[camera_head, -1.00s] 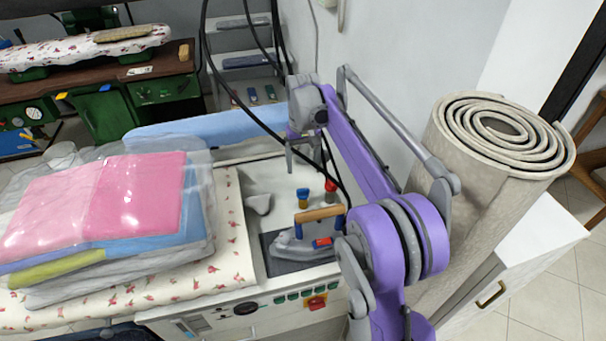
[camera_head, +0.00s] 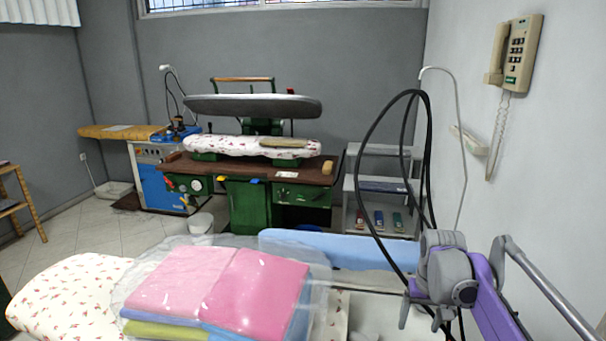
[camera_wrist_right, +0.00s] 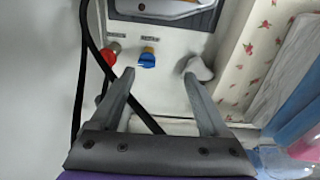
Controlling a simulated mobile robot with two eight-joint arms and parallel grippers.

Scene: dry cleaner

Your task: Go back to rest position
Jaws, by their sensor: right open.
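My right gripper (camera_head: 428,314) is at the lower right in the head view, on its purple and grey arm, above the ironing station. In the right wrist view the gripper (camera_wrist_right: 160,88) has its two fingers spread, with nothing between them. Below it lie a red knob (camera_wrist_right: 112,50), a blue knob (camera_wrist_right: 148,57) and a pale grey piece (camera_wrist_right: 199,68) near one fingertip. Part of the iron (camera_wrist_right: 165,8) shows at the top edge of the wrist view. My left gripper is not in view.
Folded pink clothes (camera_head: 225,285) in clear plastic lie on the flowered ironing board (camera_head: 70,295). Black hoses (camera_head: 372,180) loop beside my right arm. A telephone (camera_head: 518,55) hangs on the right wall. A green press (camera_head: 250,200) and grey shelves (camera_head: 385,190) stand behind.

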